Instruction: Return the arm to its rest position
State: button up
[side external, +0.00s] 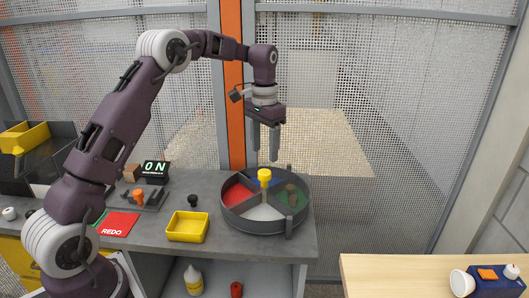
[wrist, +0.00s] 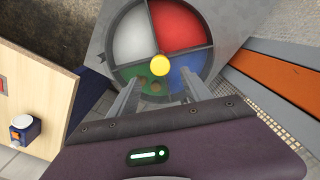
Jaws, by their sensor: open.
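My gripper (side external: 264,152) is open and empty. It hangs in the air above the round divided tray (side external: 256,226), with its fingers pointing down. The tray has red, blue, green and white compartments, and a yellow knob (side external: 264,175) stands at its middle. Brown items (side external: 291,190) sit in the green compartment. In the wrist view the two fingers of my gripper (wrist: 157,92) are spread apart, with the tray (wrist: 213,62) beyond them and the yellow knob (wrist: 159,65) showing between them.
A yellow bin (side external: 188,227), a small black knob (side external: 193,201), a red REDO card (side external: 118,224) and an orange piece on a grey stand (side external: 139,197) share the grey bench. An "ON" display (side external: 155,168) stands behind. A wooden table (side external: 400,275) is at right. Mesh fencing closes the back.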

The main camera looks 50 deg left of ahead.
jog(key=s+d+r+t, duration=0.2)
jog(key=s+d+r, duration=0.3)
jog(key=s+r, duration=0.3)
jog(key=s+d+r+t, duration=0.1)
jog(key=s+d+r, duration=0.5)
jog(key=s, duration=0.4)
jog(key=s+d+f+t, duration=0.1)
jog(key=s+f, duration=0.1)
jog(key=s, duration=0.6)
jog(key=s+d+f+t, duration=0.1)
jog(key=s+d+f, duration=0.1)
jog(key=s, duration=0.5)
jog(key=shift+s+d+f+t, duration=0.3)
jog(key=shift+s+f, duration=0.1)
jog(key=shift+f, duration=0.1)
